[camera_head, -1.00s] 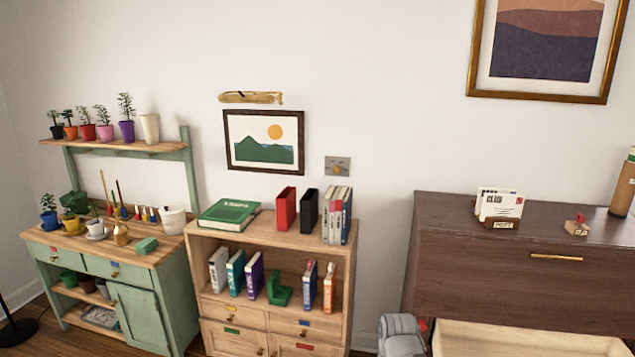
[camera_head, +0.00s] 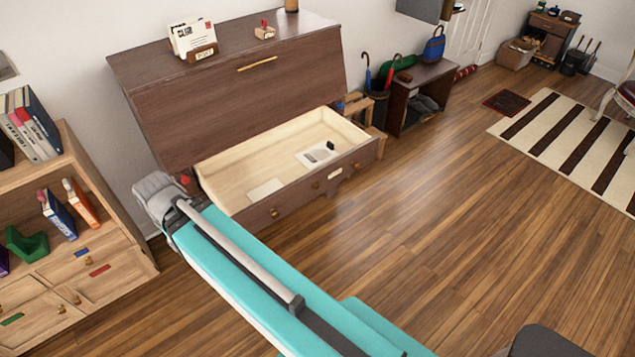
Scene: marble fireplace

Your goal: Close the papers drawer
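The drawer (camera_head: 282,208) of the dark wooden desk is pulled well out. Its dark front has small knobs and a pale label (camera_head: 335,173). The pale wooden inside is in plain view. A pale sheet (camera_head: 265,189) lies near the left front, and a white paper with a small dark item on it (camera_head: 316,154) lies towards the right. The desk's upper panel (camera_head: 235,95) hangs over the back of the drawer. My teal arm or body part crosses the foreground just in front of the drawer's left end. I cannot make out my gripper's fingers.
A grey bag-like thing (camera_head: 157,196) is at the desk's left side, partly hidden. A wooden bookcase (camera_head: 100,262) stands at the left. Umbrellas (camera_head: 378,80) and a low bench (camera_head: 421,72) stand beyond the desk's right end. The wooden floor (camera_head: 440,210) at right is clear.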

